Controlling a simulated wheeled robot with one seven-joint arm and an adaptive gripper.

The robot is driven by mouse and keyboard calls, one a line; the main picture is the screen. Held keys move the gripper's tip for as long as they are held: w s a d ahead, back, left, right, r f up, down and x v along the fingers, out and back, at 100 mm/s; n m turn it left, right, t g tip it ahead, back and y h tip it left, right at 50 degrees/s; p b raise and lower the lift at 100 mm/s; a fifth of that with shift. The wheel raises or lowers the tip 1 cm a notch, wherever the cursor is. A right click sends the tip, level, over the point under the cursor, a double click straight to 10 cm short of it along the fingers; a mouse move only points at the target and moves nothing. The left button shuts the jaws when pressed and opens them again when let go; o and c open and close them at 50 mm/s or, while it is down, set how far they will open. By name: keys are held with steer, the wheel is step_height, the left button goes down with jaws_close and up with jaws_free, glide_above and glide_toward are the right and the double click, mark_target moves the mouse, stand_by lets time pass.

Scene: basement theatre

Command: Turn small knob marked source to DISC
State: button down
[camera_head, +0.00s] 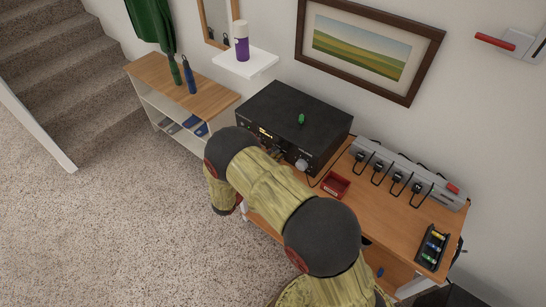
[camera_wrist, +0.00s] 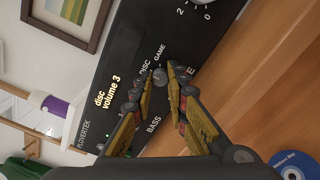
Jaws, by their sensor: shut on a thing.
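The black receiver (camera_head: 295,115) stands on the wooden desk in the head view. Its front panel (camera_wrist: 130,50) fills the middle of the wrist view, with a lit display (camera_wrist: 107,92) reading "disc volume 3". The small grey source knob (camera_wrist: 160,74) sits on the panel, with DISC and GAME printed near it and BASS lower down. My gripper (camera_wrist: 161,78) is shut on this knob, one finger on each side. The knob's pointer is too small to read. In the head view my arm hides most of the gripper and the small knob.
A large volume knob (camera_head: 302,165) is beside the small one; its dial (camera_wrist: 203,4) shows at the wrist view's top. A red tray (camera_head: 336,185), a power strip (camera_head: 412,176) with several plugs and a black battery tray (camera_head: 432,247) occupy the desk.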

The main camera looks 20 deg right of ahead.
steer(key=shift+s+f, duration=0.1)
stand_by(0.4)
steer(key=c, duration=1.7)
jaws_free()
steer(key=v, duration=1.2)
